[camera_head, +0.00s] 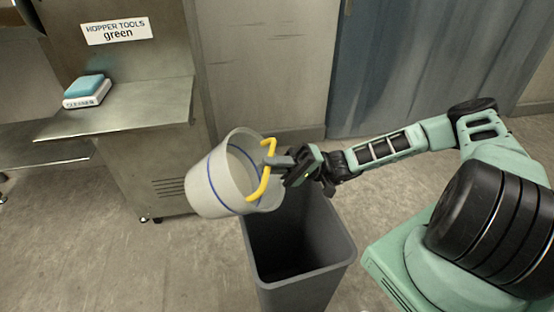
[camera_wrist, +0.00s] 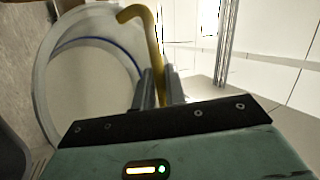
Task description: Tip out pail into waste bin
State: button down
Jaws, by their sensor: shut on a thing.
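The pail (camera_head: 211,184) is whitish with a blue band and a yellow handle (camera_head: 262,183). It is tilted in the air at the left back rim of the waste bin, partly over its opening. My gripper (camera_head: 279,161) is shut on the yellow handle. In the wrist view the handle (camera_wrist: 153,38) passes between my fingers (camera_wrist: 160,88), and the pail (camera_wrist: 38,85) is at the left. The waste bin (camera_head: 306,291) is dark grey, upright and open on the floor below. I see no contents in the pail; the bin's bottom is dark.
A steel bench (camera_head: 125,120) stands at the left, with a sign (camera_head: 117,31) reading "HOPPER TOOLS green" and a blue and white cleaner block (camera_head: 87,91) on its ledge. A blue-grey strip curtain (camera_head: 425,65) hangs behind. The floor (camera_head: 100,265) at lower left is clear.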

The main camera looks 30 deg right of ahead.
aim_at(223, 150)
jog(key=w+a+r+m+h+p, duration=0.1)
jog(key=r+h+p, duration=0.1)
jog(key=p, duration=0.3)
jog(key=w+a+r+m+h+p, duration=0.1)
jog(key=a+r+m+h+p, duration=0.1)
jog(key=p, duration=0.4)
jog(key=w+a+r+m+h+p, duration=0.1)
jog(key=m+h+p, duration=0.1)
jog(key=p, duration=0.4)
jog(key=shift+w+a+r+h, duration=0.3)
jog(key=shift+r+h, duration=0.1)
jog(key=shift+h, duration=0.5)
jog(key=h+p, duration=0.1)
jog(key=a+m+p, duration=0.1)
jog(key=p, duration=0.1)
jog(key=shift+w+r+h, duration=0.2)
jog(key=shift+w+h, duration=0.15)
jog(key=shift+h, duration=0.05)
jog(key=shift+g, duration=0.3)
jog(key=w+d+r+m+t+h, duration=0.1)
jog(key=d+m+t, duration=0.2)
jog(key=d, duration=0.4)
jog(key=w+d+r+m+t+h, duration=0.1)
jog(key=w+d+r+m+t, duration=0.1)
jog(key=d, duration=0.6)
jog(key=shift+w+m+t+h, duration=0.2)
jog(key=shift+m+t+h, duration=0.2)
jog(key=shift+m+t, duration=0.6)
